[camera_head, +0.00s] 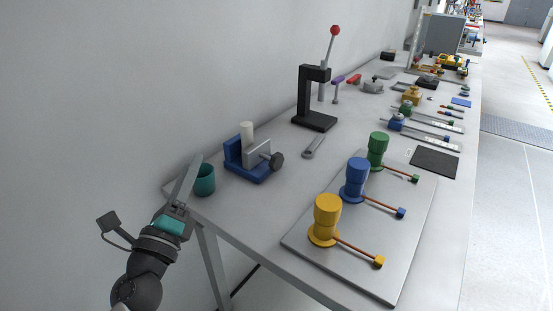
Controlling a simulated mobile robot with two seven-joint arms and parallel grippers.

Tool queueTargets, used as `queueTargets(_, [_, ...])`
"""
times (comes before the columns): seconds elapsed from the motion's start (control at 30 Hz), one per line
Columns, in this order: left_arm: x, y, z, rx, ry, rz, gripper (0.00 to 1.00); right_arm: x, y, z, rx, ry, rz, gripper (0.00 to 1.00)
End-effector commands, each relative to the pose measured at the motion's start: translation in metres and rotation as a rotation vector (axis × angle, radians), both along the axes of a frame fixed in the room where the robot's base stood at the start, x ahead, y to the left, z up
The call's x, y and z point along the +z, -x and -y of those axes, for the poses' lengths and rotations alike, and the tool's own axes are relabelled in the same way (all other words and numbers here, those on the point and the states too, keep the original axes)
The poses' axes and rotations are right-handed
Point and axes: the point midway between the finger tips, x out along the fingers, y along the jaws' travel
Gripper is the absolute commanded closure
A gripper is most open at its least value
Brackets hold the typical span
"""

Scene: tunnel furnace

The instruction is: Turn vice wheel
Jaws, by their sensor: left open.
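The blue vice (233,155) stands on the near left part of the long grey table, with a light cylinder (247,131) upright between its jaws. Its dark vice wheel (277,160) is on the right side of the vice. My left gripper (191,170) is open at the table's left corner, left of the vice and apart from the wheel. It overlaps a teal cup (205,181) in the picture; whether they touch I cannot tell. My right gripper does not show.
A metal plate (372,262) at the front carries yellow, blue and green valve-like pieces with rods. A wall runs along the left.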

Motion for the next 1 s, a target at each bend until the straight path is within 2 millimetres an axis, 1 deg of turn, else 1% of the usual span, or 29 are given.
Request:
queueTargets(0.03, [-0.001,-0.005,0.014,-0.040,-0.145,0.025,0.53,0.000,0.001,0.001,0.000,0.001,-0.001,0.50])
queueTargets(0.1, [-0.008,-0.010,0.033,-0.097,-0.342,0.049,0.53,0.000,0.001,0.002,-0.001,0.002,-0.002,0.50])
queueTargets(0.2, [-0.024,-0.015,0.053,-0.170,-0.579,0.066,0.53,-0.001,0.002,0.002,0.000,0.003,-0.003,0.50])
queueTargets(0.3, [-0.041,-0.018,0.064,-0.227,-0.753,0.067,0.53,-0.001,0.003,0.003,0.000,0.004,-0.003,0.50])
queueTargets(0.4, [-0.054,-0.019,0.068,-0.262,-0.856,0.064,0.53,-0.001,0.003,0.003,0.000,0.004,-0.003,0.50])
queueTargets(0.57, [-0.060,-0.023,0.073,-0.280,-0.904,0.062,0.53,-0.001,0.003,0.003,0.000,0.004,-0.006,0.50])
queueTargets(0.67, [-0.060,-0.032,0.079,-0.279,-0.899,0.064,0.53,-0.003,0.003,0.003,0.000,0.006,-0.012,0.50])
queueTargets(0.77, [-0.059,-0.044,0.089,-0.280,-0.897,0.065,0.53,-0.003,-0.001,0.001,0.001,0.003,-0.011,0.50])
queueTargets(0.83, [-0.059,-0.055,0.096,-0.278,-0.896,0.064,0.53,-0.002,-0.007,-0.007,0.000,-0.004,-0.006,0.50])
queueTargets(1.0, [-0.060,-0.080,0.115,-0.279,-0.895,0.064,0.53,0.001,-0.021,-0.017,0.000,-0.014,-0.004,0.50])
